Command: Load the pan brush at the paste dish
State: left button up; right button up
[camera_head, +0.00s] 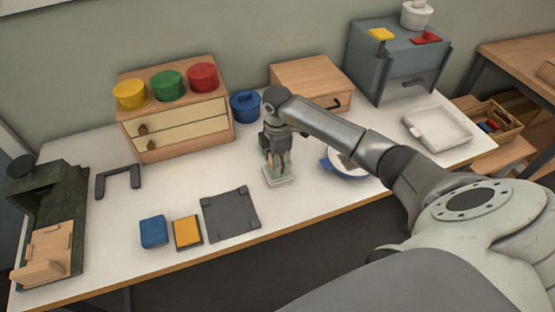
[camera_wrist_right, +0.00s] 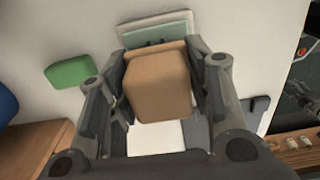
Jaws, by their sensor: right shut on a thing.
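My right gripper (camera_head: 277,160) is shut on the pan brush, whose light wooden block (camera_wrist_right: 157,88) sits between both fingers in the right wrist view. Only a small part of the brush shows in the camera_head view. A shallow pale-green dish with a whitish rim, apparently the paste dish (camera_head: 282,182), lies on the table right under the gripper. In the right wrist view the paste dish (camera_wrist_right: 125,38) shows just beyond the block. The bristles are hidden, so I cannot tell whether they touch the paste. My left gripper is not in view.
A blue pot (camera_head: 245,106) and a wooden drawer box (camera_head: 178,125) stand behind. A blue-and-white dish (camera_head: 328,166) is partly behind my right arm. A dark grey mat (camera_head: 230,214), an orange block (camera_head: 187,232) and a blue block (camera_head: 153,231) lie left. A green block (camera_wrist_right: 70,72) lies nearby.

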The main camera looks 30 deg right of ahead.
jog(key=shift+f+b, duration=0.3)
jog(key=shift+f, duration=0.25)
dwell(0.8)
dwell(0.6)
notch_tip(320, 180, up, 7)
jog(key=p, duration=0.6)
jog(key=shift+r, duration=0.1)
dwell(0.4)
